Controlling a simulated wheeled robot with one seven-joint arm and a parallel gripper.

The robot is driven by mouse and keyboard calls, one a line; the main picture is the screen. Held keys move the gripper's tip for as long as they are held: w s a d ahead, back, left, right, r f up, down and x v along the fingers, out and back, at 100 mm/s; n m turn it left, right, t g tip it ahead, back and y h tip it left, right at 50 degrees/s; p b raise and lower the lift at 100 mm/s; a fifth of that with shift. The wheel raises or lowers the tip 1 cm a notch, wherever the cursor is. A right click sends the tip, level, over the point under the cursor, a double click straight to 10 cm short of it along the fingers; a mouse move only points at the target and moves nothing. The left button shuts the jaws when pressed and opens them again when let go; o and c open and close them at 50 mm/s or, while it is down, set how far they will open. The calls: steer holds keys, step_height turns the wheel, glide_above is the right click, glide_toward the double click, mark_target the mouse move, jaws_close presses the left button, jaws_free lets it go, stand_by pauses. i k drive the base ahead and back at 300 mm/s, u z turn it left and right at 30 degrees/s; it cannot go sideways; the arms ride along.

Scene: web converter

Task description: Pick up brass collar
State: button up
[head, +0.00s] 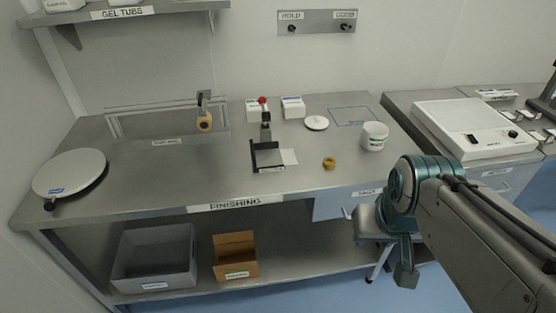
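The brass collar (329,163) is a small golden-brown ring lying on the steel finishing bench (240,190), near its front edge and right of the middle. A white tub stands to its right and a small black stand to its left. My gripper (385,255) hangs at the lower right, in front of the bench and to the right of the collar, apart from it. The gripper's fingers are partly seen side-on and small, so I cannot tell whether they are open or shut. Nothing clearly shows between them.
The white tub (375,136), black stand (268,157) and white round lid (317,123) are around the collar. A turntable (70,174) is at the far left. A white device (472,130) sits on the right-hand bench. Bins stand on the lower shelf. Bench surface in front of the collar is clear.

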mark_target(328, 162)
steer(key=u, duration=0.4)
steer(key=i, duration=1)
